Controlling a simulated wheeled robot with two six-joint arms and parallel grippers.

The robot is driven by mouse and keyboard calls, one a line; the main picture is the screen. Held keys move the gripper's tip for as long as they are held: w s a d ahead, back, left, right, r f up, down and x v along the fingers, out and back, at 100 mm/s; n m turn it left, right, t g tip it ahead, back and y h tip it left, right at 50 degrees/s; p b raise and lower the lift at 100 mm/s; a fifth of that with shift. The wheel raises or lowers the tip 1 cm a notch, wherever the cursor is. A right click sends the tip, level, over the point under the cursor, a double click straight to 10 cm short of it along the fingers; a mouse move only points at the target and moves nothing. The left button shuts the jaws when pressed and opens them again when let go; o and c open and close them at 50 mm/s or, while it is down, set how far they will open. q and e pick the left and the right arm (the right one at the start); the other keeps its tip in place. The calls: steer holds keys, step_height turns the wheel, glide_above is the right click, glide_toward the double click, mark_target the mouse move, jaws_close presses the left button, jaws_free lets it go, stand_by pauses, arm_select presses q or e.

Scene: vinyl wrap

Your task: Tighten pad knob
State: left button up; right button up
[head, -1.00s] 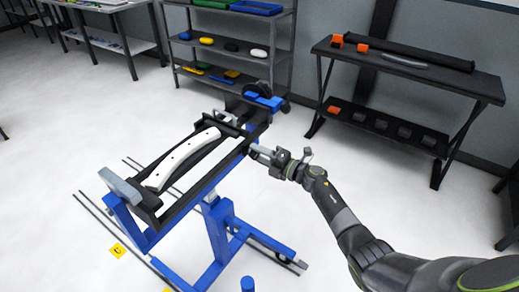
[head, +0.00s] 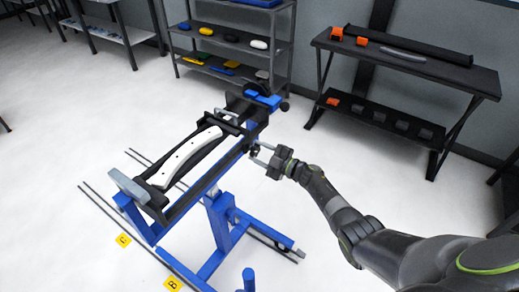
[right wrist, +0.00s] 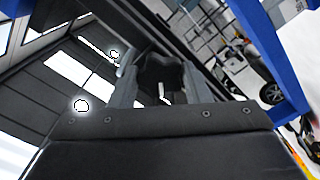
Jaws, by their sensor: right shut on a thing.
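In the head view a blue stand (head: 221,222) carries a black frame (head: 203,186) with a curved white part (head: 184,156) lying along it. My right gripper (head: 257,153) is at the right side of this frame, near its far end. In the right wrist view a dark lobed knob (right wrist: 161,72) sits between the two fingers of the right gripper (right wrist: 160,86), which is shut on it. In the head view the knob is small and mostly hidden by the fingers. My left gripper is not in view.
A grey shelf rack (head: 232,42) with coloured items stands behind the stand. A dark table (head: 408,66) with orange blocks and a long black piece is at the back right. Rails (head: 106,210) and yellow floor markers (head: 124,240) lie at left. Floor between stand and table is clear.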

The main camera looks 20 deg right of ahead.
steer(key=m+p, duration=0.1)
steer(key=m, duration=0.3)
steer(key=shift+m, duration=0.4)
steer(key=m+p, duration=0.1)
steer(key=m, duration=0.3)
steer(key=shift+f+m+p, duration=0.15)
steer(key=shift+m+p, duration=0.15)
steer(key=shift+m, duration=0.1)
steer(key=shift+s, duration=0.1)
steer(key=o, duration=1)
